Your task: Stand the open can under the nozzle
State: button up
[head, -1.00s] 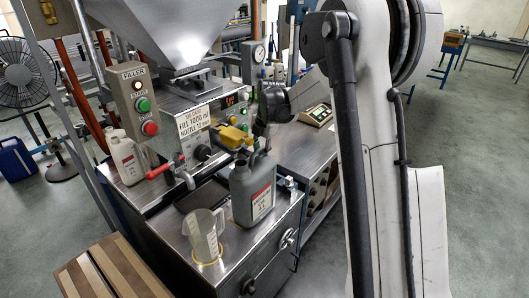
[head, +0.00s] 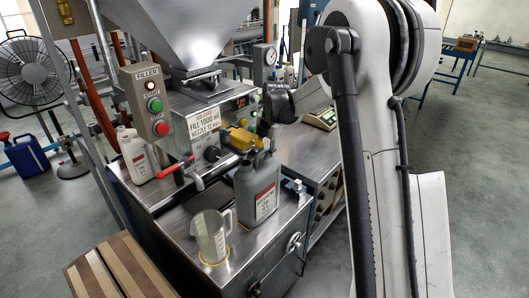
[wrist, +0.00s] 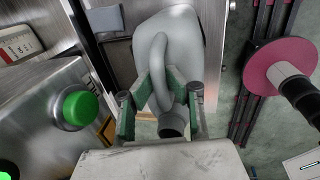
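In the head view my gripper (head: 263,147) is at the top of the can, partly hidden. A yellow part (head: 241,138) sits on the filler just behind the can; the nozzle tip is not clear.
A clear measuring jug (head: 211,237) stands front left of the can. A white can (head: 135,155) stands left, by the button post (head: 149,103). A red-handled lever (head: 175,168) juts out between them. A bench scale (head: 322,118) is behind right.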

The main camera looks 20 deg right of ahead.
jog(key=shift+o, duration=1.4)
notch_tip(320, 180, up, 12)
jog(key=s+d, duration=0.1)
jog(key=s, duration=0.1)
jog(key=s+a+r+m+t+b, duration=0.1)
jog(key=s+a+r+m, duration=0.3)
jog(key=s, duration=0.4)
jog(key=s+a+f+m+t+b, duration=0.2)
jog(key=s+f+m, duration=0.2)
jog(key=s+m, duration=0.6)
jog(key=s+a+f+m+t+h+b, duration=0.1)
jog(key=s+m, duration=0.8)
jog(key=s, duration=1.1)
notch_tip(320, 180, down, 3)
jog(key=a+t, duration=0.1)
jog(key=a, duration=0.1)
jog(key=shift+a+m+b, duration=0.35)
jog(key=shift+m, duration=0.05)
jog(key=shift+s+r, duration=0.1)
